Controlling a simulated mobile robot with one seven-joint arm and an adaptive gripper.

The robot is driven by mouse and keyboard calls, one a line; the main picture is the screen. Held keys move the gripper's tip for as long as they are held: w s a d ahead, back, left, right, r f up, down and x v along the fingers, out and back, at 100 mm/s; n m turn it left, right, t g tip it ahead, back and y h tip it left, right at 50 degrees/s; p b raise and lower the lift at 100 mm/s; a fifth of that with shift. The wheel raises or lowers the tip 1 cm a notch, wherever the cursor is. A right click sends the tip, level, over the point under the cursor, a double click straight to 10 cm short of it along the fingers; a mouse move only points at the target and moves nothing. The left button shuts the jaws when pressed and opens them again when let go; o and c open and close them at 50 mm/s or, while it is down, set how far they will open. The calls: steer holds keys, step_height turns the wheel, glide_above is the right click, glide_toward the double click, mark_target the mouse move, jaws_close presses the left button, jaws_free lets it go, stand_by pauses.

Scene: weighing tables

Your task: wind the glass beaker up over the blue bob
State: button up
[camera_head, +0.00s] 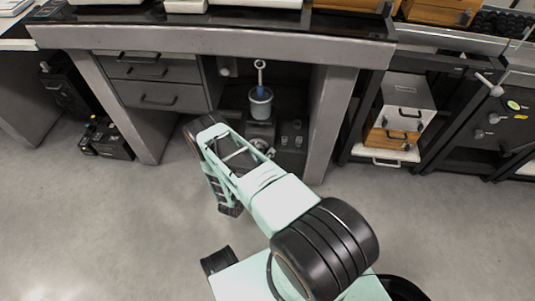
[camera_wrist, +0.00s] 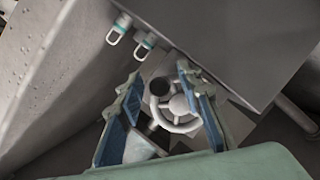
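The glass beaker (camera_head: 260,106) stands in the bay under the table. The blue bob (camera_head: 260,91) hangs from a rod with a ring at its top. The bob's lower end seems to be at or inside the beaker's mouth; I cannot tell how deep. Below the beaker is a dark stand with a pale handwheel (camera_head: 261,145), partly hidden by my arm. In the wrist view the handwheel (camera_wrist: 176,126) has a dark round knob (camera_wrist: 159,87). My gripper (camera_wrist: 160,76) is open, its blue-grey fingers on either side of the wheel. Contact is not clear.
The table's legs (camera_head: 332,115) and drawers (camera_head: 158,95) bound the bay. The floor (camera_head: 120,220) in front is clear.

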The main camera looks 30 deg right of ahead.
stand_by(0.3)
jaws_close()
stand_by(0.3)
steer(key=shift+w+a+f+m+t+y+p, duration=0.15)
steer(key=shift+f+m+y, duration=0.2)
steer(key=shift+m, duration=0.3)
steer(key=shift+w+a+f+m+t+y+p, duration=0.15)
steer(key=shift+m+y, duration=0.3)
steer(key=shift+m, duration=0.25)
steer(key=shift+f+m+t+y+p, duration=0.15)
steer(key=shift+f+m+y, duration=0.2)
steer(key=shift+m, duration=0.3)
jaws_free()
steer(key=shift+r, duration=0.15)
